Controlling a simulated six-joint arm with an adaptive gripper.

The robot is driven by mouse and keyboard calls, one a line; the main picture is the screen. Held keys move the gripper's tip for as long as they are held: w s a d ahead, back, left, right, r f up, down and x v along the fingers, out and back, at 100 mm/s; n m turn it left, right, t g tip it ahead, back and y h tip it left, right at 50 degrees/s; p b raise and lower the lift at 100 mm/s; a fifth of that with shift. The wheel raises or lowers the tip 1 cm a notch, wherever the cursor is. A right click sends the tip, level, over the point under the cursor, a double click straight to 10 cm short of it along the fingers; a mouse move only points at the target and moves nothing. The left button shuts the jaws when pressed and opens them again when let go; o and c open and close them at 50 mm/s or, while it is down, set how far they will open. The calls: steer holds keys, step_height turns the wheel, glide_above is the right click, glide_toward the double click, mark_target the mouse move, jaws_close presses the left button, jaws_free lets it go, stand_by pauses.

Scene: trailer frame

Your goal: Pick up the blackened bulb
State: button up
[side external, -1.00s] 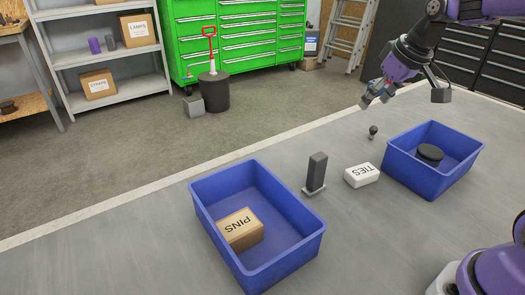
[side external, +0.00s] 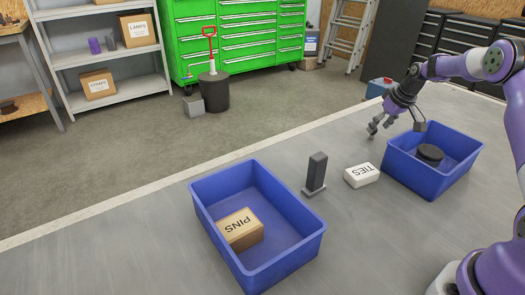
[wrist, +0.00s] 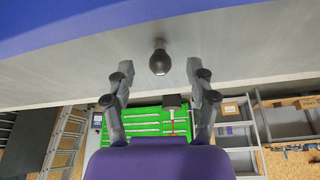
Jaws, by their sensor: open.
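The blackened bulb (wrist: 160,62) shows in the wrist view as a dark round bulb with a narrower end on the grey surface. It appears in the gap between my two open fingers, and I see no finger touching it. In the side view my gripper (side external: 380,126) points down, low over the table, left of the right-hand blue bin. The bulb cannot be made out there, where my fingers cover its spot. My gripper (wrist: 160,69) is open and empty in the wrist view.
A blue bin (side external: 425,180) holding a dark round disc (side external: 430,153) stands close to my gripper's right. A white TIES box (side external: 361,175), a dark upright block (side external: 316,172) and a blue bin (side external: 200,215) with a PINS box (side external: 240,229) stand nearer the camera.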

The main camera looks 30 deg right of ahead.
mark_target(376, 129)
steer(key=x, duration=0.3)
steer(key=shift+w+f, duration=0.1)
steer(key=shift+f, duration=0.1)
steer(key=c, duration=0.9)
steer(key=shift+o, duration=0.2)
steer(key=shift+r, duration=0.15)
